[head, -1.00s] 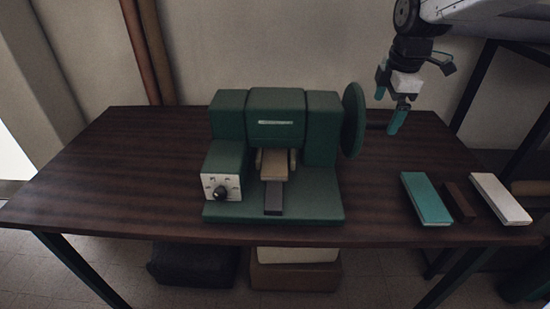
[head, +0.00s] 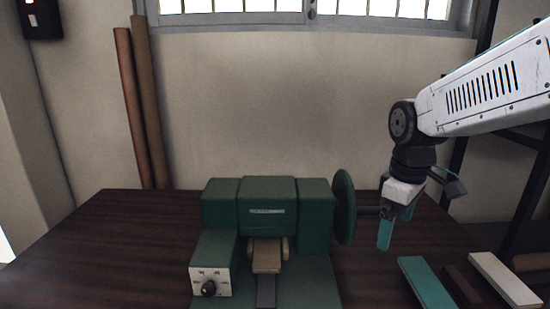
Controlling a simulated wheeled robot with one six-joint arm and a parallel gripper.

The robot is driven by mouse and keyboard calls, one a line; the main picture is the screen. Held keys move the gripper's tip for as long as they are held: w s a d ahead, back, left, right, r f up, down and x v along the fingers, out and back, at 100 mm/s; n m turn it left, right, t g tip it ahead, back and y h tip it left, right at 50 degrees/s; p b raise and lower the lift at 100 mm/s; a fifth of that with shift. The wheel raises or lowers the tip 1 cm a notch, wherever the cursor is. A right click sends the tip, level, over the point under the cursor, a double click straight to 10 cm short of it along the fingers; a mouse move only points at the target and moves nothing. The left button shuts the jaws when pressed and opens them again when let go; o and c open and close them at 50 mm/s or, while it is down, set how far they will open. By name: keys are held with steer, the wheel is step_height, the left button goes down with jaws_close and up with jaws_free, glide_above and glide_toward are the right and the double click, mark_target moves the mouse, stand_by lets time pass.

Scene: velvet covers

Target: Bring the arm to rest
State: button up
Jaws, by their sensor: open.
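My gripper (head: 396,232) hangs at the right in the head view, with teal fingertips pointing down. It is open and empty, just right of the green machine's round disc (head: 345,207). The white arm link (head: 490,85) reaches in from the right edge. The green machine (head: 267,205) stands on the dark wooden table (head: 110,245). I cannot tell how far the fingers are from the disc's shaft.
A teal block (head: 427,284), a dark brown block (head: 463,287) and a white block (head: 504,280) lie at the table's right. Two rolls (head: 140,110) lean on the back wall at the left. The table's left side is clear.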

steer(key=s+d+m+t, duration=0.1)
steer(key=s+m, duration=0.7)
steer(key=s, duration=1.3)
steer(key=shift+d+r+m, duration=0.35)
steer(key=shift+d+m, duration=0.05)
steer(key=shift+d, duration=0.2)
steer(key=shift+s, duration=0.1)
steer(key=shift+c, duration=0.3)
